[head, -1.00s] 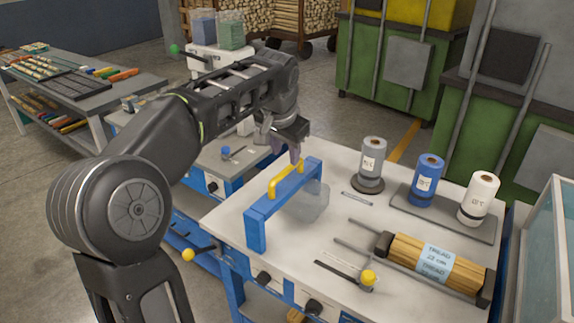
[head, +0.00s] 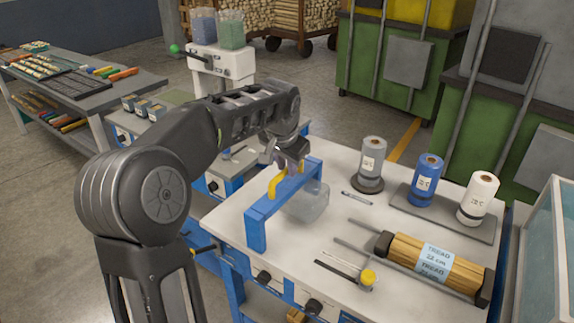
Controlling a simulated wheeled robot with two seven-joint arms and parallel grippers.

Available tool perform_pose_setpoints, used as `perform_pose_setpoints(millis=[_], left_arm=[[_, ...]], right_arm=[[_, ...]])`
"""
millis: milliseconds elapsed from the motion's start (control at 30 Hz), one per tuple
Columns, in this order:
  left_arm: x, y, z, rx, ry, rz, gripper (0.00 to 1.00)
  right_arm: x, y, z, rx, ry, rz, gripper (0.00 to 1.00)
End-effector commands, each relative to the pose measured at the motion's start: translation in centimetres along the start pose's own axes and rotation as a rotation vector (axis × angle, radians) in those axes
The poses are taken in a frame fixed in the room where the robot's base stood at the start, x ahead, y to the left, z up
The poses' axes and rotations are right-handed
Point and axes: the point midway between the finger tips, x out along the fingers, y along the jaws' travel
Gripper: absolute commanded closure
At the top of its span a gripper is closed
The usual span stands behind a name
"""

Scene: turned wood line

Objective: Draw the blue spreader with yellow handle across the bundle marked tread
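The blue spreader (head: 262,213) with its yellow handle (head: 274,188) stands on the near left part of the white table, like a long bar on end legs. My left gripper (head: 288,169) is at the far half of the handle, pointing down and hiding part of it; I cannot tell whether its fingers are open or shut on it. The wooden bundle marked tread (head: 407,250), with a pale blue label (head: 435,262), lies at the right front between dark end blocks. My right gripper is not in view.
Grey (head: 373,158), blue (head: 424,185) and white (head: 478,199) rolls stand at the back right. A translucent block (head: 308,206) sits beside the spreader. Bare tabletop (head: 345,225) separates spreader and bundle.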

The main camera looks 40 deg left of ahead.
Motion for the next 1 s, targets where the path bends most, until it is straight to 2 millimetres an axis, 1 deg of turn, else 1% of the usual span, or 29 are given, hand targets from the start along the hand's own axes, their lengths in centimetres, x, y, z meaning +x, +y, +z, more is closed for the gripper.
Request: perform_pose_setpoints(millis=[33, 233, 1000], left_arm=[[-0.02, 0.0, -0.01, 0.0, 0.0, 0.0, 0.84], [-0.03, 0.0, -0.01, 0.0, 0.0, 0.0, 1.0], [-0.05, -0.01, -0.03, 0.0, 0.001, 0.0, 1.0]], right_arm=[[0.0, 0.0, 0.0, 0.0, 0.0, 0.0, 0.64], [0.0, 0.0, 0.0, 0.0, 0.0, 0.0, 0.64], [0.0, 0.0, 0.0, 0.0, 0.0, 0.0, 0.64]])
